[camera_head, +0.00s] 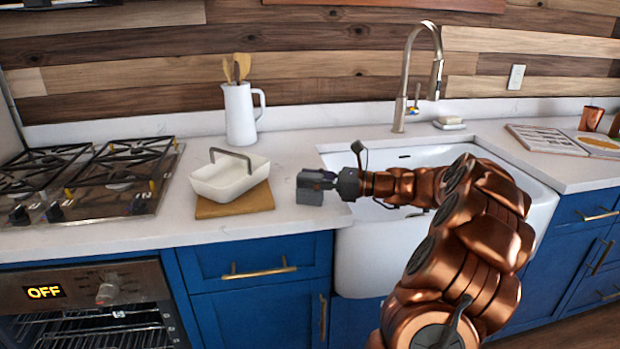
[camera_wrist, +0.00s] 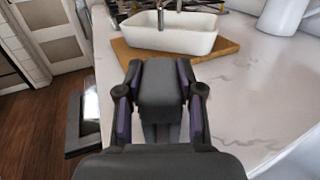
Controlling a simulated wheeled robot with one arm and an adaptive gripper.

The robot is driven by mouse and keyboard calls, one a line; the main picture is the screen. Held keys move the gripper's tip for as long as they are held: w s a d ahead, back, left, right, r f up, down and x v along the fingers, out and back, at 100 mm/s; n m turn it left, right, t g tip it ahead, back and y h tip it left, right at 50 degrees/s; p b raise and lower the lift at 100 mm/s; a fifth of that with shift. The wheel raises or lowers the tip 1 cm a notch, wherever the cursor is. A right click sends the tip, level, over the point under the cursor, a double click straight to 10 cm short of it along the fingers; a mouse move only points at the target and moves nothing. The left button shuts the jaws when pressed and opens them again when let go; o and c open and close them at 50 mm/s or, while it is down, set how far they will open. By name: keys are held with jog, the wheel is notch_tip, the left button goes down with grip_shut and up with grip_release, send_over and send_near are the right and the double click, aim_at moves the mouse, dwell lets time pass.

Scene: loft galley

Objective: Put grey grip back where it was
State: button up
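The grey grip (camera_head: 309,197) is a small grey block in my gripper (camera_head: 318,181), just right of the white dish and near the counter's front edge. In the wrist view the grey grip (camera_wrist: 160,88) sits between the two fingers of my gripper (camera_wrist: 160,92), with a finger pad against each side. My gripper is shut on it. The block looks just above or at the counter top; I cannot tell whether it touches. Its lower part is hidden in the wrist view.
A white dish (camera_head: 223,183) with a dark arched handle stands on a wooden board (camera_head: 240,203). A white jug (camera_head: 240,115) with wooden utensils is behind. The stove (camera_head: 95,180) is left, the sink (camera_head: 530,195) right. Bare counter lies between board and sink.

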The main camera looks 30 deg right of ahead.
jog(key=o, duration=0.5)
jog(key=shift+c, duration=0.2)
jog(key=shift+r, duration=0.1)
jog(key=v, duration=1.2)
